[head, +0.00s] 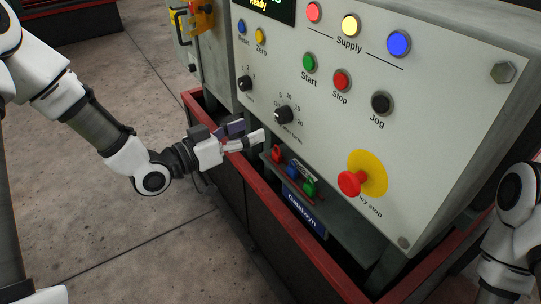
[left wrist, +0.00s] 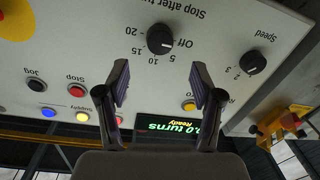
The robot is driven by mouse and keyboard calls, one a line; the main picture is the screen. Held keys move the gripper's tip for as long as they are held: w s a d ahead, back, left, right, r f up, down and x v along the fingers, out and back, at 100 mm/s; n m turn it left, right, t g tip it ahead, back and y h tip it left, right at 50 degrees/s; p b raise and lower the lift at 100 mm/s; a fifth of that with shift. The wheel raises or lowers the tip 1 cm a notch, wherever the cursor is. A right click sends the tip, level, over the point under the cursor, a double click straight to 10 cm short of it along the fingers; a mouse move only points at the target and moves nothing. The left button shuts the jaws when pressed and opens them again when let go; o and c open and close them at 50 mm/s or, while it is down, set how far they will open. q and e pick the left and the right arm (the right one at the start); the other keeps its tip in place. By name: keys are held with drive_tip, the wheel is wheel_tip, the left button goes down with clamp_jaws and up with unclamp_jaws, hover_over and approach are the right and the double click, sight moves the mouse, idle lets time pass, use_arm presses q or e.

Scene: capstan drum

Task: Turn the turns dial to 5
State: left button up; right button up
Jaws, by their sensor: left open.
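The turns dial (head: 284,114) is a black round knob on the sloping grey panel, with a printed scale around it up to 20. In the left wrist view the turns dial (left wrist: 160,38) appears upside down, with "Off", 5, 10, 15 and 20 around it. I cannot tell its setting for sure. My left gripper (head: 247,133) is open and empty, below and left of the dial in the head view. In the left wrist view its fingertips (left wrist: 160,80) are spread, with the dial beyond the gap between them, apart from both. My right gripper is out of view.
The speed dial (head: 244,83) sits up and left of the turns dial. Start (head: 309,62), Stop (head: 341,80) and Jog (head: 381,103) buttons and a red emergency stop (head: 352,182) are to the right. A shelf with small coloured items (head: 293,172) lies below.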

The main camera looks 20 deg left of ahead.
sight(279, 116)
use_arm(q)
drive_tip(key=x, duration=0.4)
drive_tip(key=b+x, duration=0.1)
drive_tip(key=x, duration=0.2)
drive_tip(key=shift+w+d+r, duration=0.2)
drive_tip(key=shift+w, duration=0.2)
drive_tip(key=c, duration=1.1)
